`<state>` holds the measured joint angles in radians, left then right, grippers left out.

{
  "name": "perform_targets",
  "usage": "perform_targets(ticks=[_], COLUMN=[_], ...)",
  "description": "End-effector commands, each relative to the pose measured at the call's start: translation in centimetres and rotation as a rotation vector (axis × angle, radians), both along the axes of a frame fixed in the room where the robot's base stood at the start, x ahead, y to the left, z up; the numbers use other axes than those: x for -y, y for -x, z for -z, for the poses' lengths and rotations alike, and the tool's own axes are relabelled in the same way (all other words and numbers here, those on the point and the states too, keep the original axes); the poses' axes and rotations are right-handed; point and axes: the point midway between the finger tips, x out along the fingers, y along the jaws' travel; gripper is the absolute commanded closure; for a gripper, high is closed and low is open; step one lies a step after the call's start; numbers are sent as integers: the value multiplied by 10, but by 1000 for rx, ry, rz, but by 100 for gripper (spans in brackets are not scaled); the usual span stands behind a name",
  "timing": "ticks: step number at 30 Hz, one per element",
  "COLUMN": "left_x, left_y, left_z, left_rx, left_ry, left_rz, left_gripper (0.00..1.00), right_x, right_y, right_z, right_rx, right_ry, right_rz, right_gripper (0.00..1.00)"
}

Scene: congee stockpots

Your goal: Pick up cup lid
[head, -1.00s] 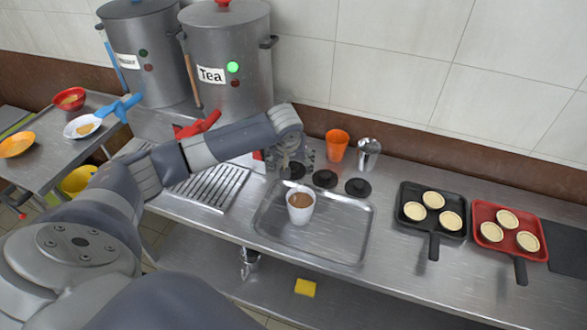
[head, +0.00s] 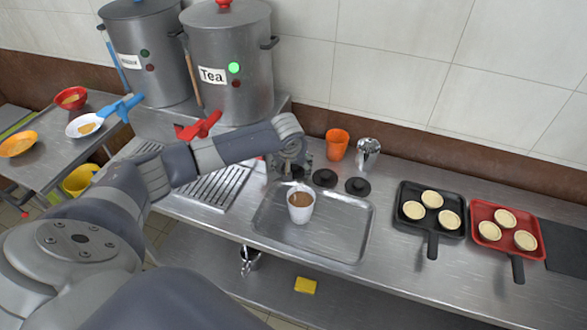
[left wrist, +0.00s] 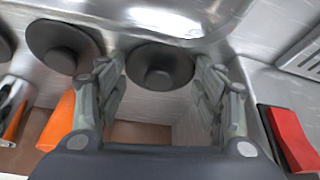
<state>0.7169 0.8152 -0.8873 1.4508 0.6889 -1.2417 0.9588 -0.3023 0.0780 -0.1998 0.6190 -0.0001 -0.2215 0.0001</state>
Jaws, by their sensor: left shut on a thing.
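Black round cup lids with a raised knob lie in a row behind the tray. In the left wrist view one cup lid (left wrist: 160,66) sits between the fingers of my left gripper (left wrist: 158,82), which is shut on it. In the head view my left gripper (head: 291,168) points down at the left end of the row and mostly hides that lid. Two other lids, a middle one (head: 325,178) and a right one (head: 358,186), lie free to its right. A white cup (head: 300,205) of brown drink stands uncovered on the metal tray (head: 345,245). My right gripper is not in view.
An orange cup (head: 337,145) and a metal cup (head: 368,152) stand behind the lids. A black pan (head: 430,227) and a red pan (head: 508,247) lie at right. The Tea stockpot (head: 228,95) stands back left.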

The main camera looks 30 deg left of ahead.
Motion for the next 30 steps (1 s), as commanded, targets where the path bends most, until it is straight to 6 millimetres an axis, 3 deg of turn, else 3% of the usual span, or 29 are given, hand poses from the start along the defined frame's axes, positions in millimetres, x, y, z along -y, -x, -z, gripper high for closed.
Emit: perform_targets(ticks=[4,7,10,11,24,25,27,30], left_x=[0,0,0,0,0,1,1,0], left_y=[0,0,-1,-1,-1,-1,-1,-1], left_z=[-1,-7,-17,-22,-124,-131,-145,-161], left_rx=[-1,0,2,2,5,5,4,3], left_ry=[0,0,1,2,1,2,2,1], left_rz=[0,0,1,0,1,1,0,0], left_gripper=[48,55,74,75,79,80,100,100], right_x=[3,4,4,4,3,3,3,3], right_y=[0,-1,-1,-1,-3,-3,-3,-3], right_z=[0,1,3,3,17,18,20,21], right_rx=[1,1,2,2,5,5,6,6], right_ry=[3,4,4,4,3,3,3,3], right_rz=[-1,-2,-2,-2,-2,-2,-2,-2], right_gripper=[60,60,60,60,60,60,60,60])
